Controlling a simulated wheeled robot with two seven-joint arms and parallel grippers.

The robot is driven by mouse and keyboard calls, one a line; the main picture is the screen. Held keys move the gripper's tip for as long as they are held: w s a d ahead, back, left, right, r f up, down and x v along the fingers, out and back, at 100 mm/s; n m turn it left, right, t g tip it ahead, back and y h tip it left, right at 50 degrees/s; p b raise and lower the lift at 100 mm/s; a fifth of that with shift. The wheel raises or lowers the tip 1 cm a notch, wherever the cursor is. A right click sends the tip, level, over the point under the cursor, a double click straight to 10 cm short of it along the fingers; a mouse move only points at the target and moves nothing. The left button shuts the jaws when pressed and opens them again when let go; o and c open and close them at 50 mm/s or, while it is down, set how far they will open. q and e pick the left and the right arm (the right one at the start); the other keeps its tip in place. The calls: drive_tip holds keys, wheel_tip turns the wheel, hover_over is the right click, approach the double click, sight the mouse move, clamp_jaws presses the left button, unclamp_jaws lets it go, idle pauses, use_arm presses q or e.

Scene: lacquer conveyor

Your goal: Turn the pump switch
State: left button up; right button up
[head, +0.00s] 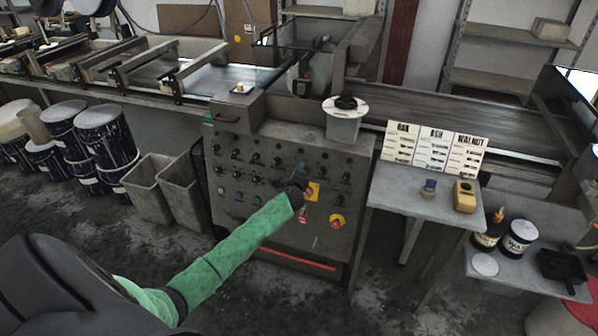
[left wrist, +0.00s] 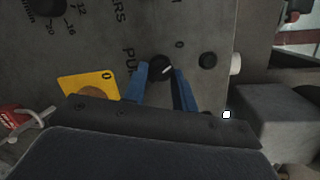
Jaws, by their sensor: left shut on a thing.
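The pump switch (left wrist: 160,68) is a black round knob with a white pointer line, on the grey control panel (head: 240,195). In the left wrist view, printed letters starting "PU" show beside it and a "0" mark stands near it. The pointer slants toward the "0" side. My left gripper (left wrist: 161,76) has its two blue fingers on either side of the knob and is shut on it. In the head view my left gripper (head: 301,168) reaches the panel's right half and hides the knob. My right gripper is in neither view.
Rows of other knobs cover the panel. A yellow plate (head: 313,191) and a red emergency button on yellow (head: 337,221) sit close by. A side table (head: 400,195) with sample cards stands right. Grey bins (head: 150,185) and paint drums (head: 100,135) stand left.

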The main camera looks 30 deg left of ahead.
use_arm(q)
drive_tip(key=o, duration=1)
drive_tip(key=shift+c, duration=0.2)
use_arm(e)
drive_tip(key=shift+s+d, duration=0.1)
use_arm(q)
drive_tip(key=b+v, duration=0.1)
drive_tip(key=v, duration=0.6)
drive_tip(key=shift+s+b, duration=0.35)
drive_tip(key=shift+b, duration=0.05)
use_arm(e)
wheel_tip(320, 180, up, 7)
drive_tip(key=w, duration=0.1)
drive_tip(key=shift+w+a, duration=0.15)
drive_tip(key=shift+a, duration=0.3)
use_arm(q)
drive_tip(key=shift+d, duration=0.1)
